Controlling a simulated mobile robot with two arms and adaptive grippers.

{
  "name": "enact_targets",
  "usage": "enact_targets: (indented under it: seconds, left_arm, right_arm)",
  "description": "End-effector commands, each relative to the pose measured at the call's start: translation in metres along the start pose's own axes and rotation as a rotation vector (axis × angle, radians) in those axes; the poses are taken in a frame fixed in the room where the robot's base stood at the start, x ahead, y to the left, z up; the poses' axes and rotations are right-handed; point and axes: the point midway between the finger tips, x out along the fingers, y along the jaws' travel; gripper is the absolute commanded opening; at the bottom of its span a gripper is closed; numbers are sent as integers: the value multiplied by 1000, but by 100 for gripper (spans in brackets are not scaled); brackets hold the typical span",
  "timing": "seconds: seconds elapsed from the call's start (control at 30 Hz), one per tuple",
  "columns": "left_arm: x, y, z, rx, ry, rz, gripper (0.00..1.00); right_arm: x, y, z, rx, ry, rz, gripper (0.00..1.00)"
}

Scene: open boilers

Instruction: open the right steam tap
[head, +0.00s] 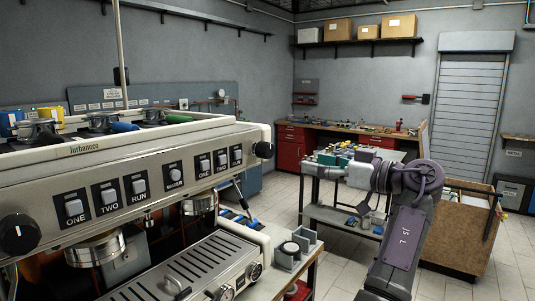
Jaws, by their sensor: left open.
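The espresso machine (130,170) fills the left side of the head view. Its right steam tap is a round black knob (263,149) at the right end of the front panel. A second black knob (17,233) sits at the panel's left end. My left gripper (318,163) is to the right of the right knob, apart from it in the picture, and points left towards the machine. It is open, and I see nothing held in it. Its fingers are small and hard to separate from the cart behind. My right gripper is not in view.
A steel drip tray (195,265) lies below the panel. A dark wand (241,195) hangs below its right end. Small grey containers (290,250) stand right of the machine. A metal cart (335,215) stands behind my left arm. Tiled floor (275,195) shows between machine and cart.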

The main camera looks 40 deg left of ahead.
Motion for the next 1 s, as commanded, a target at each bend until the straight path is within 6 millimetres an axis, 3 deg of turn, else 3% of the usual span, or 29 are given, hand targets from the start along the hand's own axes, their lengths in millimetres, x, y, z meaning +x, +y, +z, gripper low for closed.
enact_targets:
  seconds: [0.17,0.7,1.0]
  left_arm:
    - [16,-3,-5,-10,-3,-14,69]
    - [120,-3,-6,-6,0,-9,69]
    - [138,-3,-3,-6,1,-7,69]
  right_arm:
    - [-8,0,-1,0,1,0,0]
    - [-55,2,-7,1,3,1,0]
    - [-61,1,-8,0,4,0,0]
